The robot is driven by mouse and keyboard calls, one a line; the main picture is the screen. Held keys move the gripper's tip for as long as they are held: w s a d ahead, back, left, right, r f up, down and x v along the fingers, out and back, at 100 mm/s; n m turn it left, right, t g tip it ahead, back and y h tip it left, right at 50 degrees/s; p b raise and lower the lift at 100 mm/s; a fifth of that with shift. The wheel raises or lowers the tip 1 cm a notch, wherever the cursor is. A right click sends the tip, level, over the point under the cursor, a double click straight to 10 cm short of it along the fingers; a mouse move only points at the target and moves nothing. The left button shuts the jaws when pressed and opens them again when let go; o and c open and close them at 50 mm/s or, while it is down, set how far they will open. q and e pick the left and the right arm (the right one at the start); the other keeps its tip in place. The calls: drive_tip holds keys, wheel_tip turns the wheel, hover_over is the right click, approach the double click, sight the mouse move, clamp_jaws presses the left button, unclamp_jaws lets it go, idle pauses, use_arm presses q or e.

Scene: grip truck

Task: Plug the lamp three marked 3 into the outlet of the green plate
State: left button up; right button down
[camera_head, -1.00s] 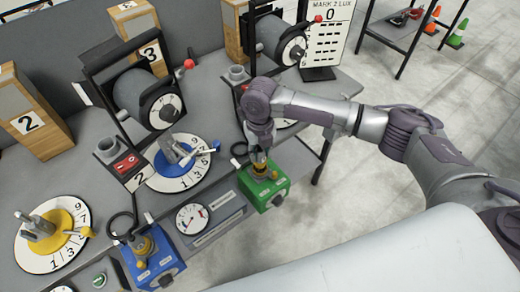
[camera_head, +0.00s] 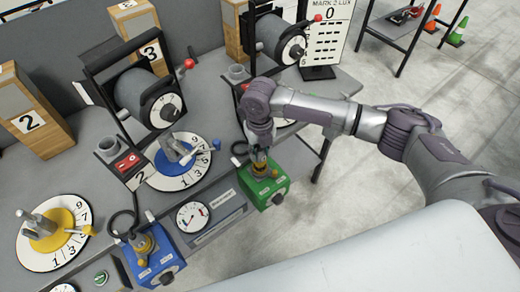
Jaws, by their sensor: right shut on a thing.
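The green box (camera_head: 276,193), with a green top plate, stands at the front edge of the bench, right of centre. A yellow and dark fitting (camera_head: 260,169) stands on its top. My right gripper (camera_head: 260,150) reaches in from the right and points down at this fitting. It is shut on a small part there, mostly hidden by the fingers; I cannot tell whether it is seated in the outlet. A wooden block marked 3 (camera_head: 152,52) stands at the back, behind a dark reel. I cannot make out a lamp marked 3. My left gripper is not in view.
A blue box (camera_head: 153,263) with a similar yellow fitting stands to the left, with a gauge panel (camera_head: 193,215) between. Numbered dials (camera_head: 180,165), reels (camera_head: 150,100) and a block marked 2 (camera_head: 30,122) crowd the bench. Open floor lies to the right.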

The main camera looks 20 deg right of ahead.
sight(260, 157)
drive_tip(key=shift+f+b, duration=0.75)
drive_tip(key=shift+f, duration=0.9)
drive_tip(key=c, duration=0.7)
unclamp_jaws()
drive_tip(key=o, duration=0.3)
drive_tip(key=shift+r, duration=0.15)
drive_tip(key=shift+r+p, duration=2.45)
drive_tip(key=shift+s+f, duration=0.1)
